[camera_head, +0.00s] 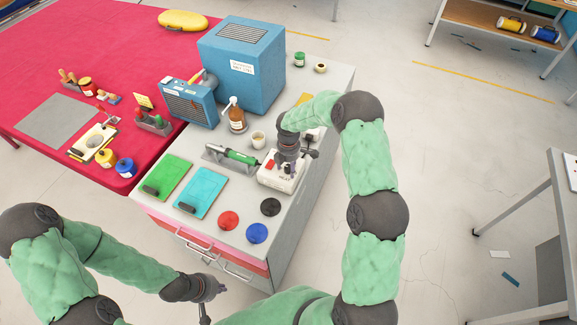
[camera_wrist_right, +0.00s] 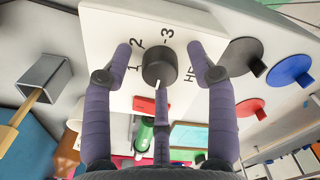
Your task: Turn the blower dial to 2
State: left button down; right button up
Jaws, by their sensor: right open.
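The blower unit is a white box (camera_head: 278,178) on the light grey cabinet top, with a red switch (camera_wrist_right: 145,105) and printed lettering partly hidden. Its black round dial (camera_wrist_right: 159,65) shows in the right wrist view, with 1, 2 and 3 printed around it. A small white mark shows at the dial's lower edge; I cannot tell for sure which number it indicates. My right gripper (camera_wrist_right: 161,52) is open above the box, with purple fingers on both sides of the dial, apparently apart from it. My left gripper (camera_head: 212,288) hangs low by the cabinet front; its opening is unclear.
A green-handled tool (camera_head: 240,156) lies left of the box, with a cup (camera_head: 258,140) behind. Green (camera_head: 168,176) and teal (camera_head: 201,193) boards and red (camera_head: 229,221), blue (camera_head: 257,233) and black (camera_head: 271,207) discs lie in front. A large blue machine (camera_head: 242,75) stands behind.

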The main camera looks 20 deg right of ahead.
jog(key=c, duration=1.1)
jog(key=shift+c, duration=0.2)
